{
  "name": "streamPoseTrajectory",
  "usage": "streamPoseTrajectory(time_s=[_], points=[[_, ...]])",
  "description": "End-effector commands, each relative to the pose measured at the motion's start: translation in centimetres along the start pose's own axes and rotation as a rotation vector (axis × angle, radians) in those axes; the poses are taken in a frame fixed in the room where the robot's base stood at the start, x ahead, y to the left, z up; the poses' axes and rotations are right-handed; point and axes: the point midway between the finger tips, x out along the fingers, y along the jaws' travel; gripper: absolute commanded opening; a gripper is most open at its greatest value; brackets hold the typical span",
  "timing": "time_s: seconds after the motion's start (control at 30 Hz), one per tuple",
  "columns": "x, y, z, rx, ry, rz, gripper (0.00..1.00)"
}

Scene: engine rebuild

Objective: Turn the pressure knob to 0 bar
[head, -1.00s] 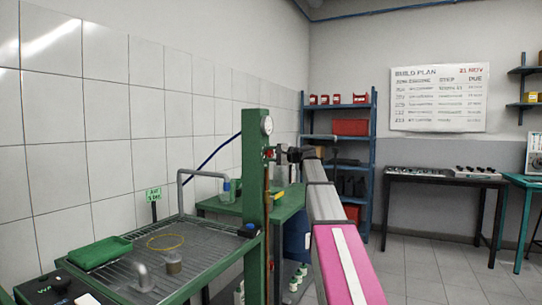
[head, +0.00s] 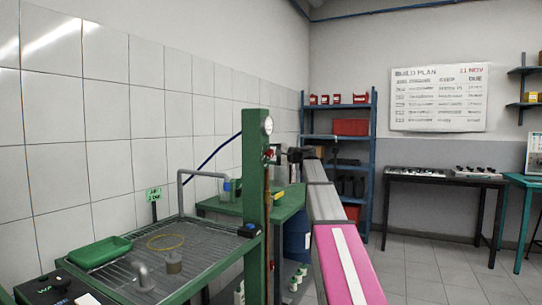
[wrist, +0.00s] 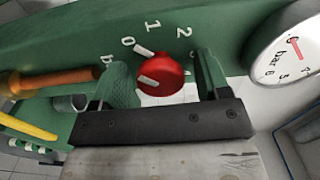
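The red pressure knob (wrist: 162,75) sits on a green panel in the wrist view, with white numerals 0, 1 and 2 around it. A white mark shows on the knob's face, and a white bar lies at its upper left edge, between the 0 and the 1. My gripper (wrist: 168,82) has one finger on each side of the knob. The left finger is close to or touching it; a small gap shows at the right finger. A round gauge (wrist: 297,50) marked bar has a red needle; its reading is unclear. The knob also shows small in the head view (head: 268,154).
A green post (head: 256,210) carries the panel. A draining table (head: 190,262) with a green tray (head: 99,251) stands to the left. A copper-coloured handle or pipe (wrist: 65,79) lies close to the left finger. A blue shelf (head: 372,170) stands behind.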

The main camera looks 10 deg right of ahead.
Motion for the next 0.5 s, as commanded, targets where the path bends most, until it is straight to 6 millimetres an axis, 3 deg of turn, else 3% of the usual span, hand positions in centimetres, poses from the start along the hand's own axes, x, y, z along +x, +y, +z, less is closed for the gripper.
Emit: streamPoseTrajectory(time_s=[0.17,0.5], points=[[-0.9,0.0,0.0,0.0,0.001,-0.001,0.69],[-7.0,0.0,0.1,0.0,0.002,-0.001,0.69]])
